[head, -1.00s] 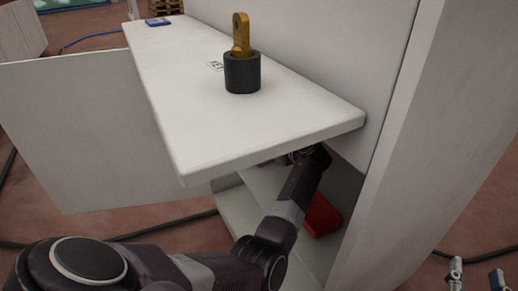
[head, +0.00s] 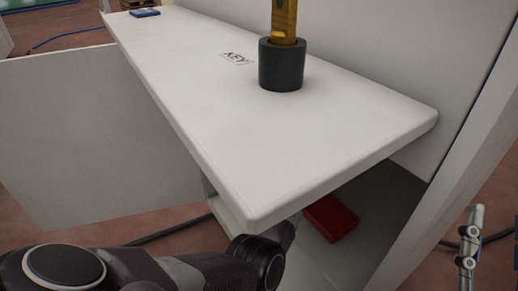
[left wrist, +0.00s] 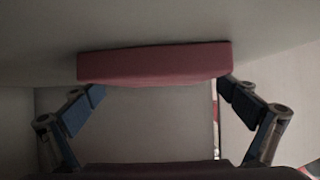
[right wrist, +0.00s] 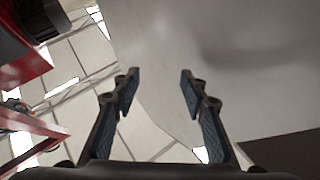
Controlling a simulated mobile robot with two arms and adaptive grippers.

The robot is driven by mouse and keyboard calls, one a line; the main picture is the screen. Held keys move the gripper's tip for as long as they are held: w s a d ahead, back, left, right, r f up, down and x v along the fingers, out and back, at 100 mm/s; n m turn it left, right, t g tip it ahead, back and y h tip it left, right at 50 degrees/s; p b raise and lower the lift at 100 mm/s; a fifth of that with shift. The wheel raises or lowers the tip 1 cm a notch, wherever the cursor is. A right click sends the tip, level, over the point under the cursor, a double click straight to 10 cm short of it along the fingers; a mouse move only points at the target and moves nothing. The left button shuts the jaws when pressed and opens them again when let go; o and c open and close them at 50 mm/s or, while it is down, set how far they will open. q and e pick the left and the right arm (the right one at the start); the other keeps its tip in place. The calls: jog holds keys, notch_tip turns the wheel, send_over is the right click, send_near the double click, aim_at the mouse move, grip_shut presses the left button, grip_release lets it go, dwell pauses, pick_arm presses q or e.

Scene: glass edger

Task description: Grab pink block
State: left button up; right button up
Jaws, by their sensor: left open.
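The block looks pink in the left wrist view (left wrist: 155,63), lying across the picture just ahead of the fingertips. My left gripper (left wrist: 162,92) is open, with one finger near each end of the block. Whether the fingers touch it is not clear. In the head view a red block (head: 331,217) lies on the lower shelf under the white counter; it looks like the same block. My left arm goes under the counter there, so its gripper is hidden. My right gripper (right wrist: 158,80) is open and empty, away from the block.
The white counter (head: 225,125) overhangs the lower shelf (head: 370,205). A yellow key piece (head: 284,20) stands in a black cup (head: 282,65) on the counter. A blue item (head: 145,13) lies at its far end. A metal rod fitting (head: 470,235) stands at the right.

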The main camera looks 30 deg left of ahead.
pick_arm(q)
jog(key=shift+c, duration=0.6)
jog(key=c, duration=1.3)
jog(key=shift+o, duration=0.2)
jog(key=shift+r, duration=0.1)
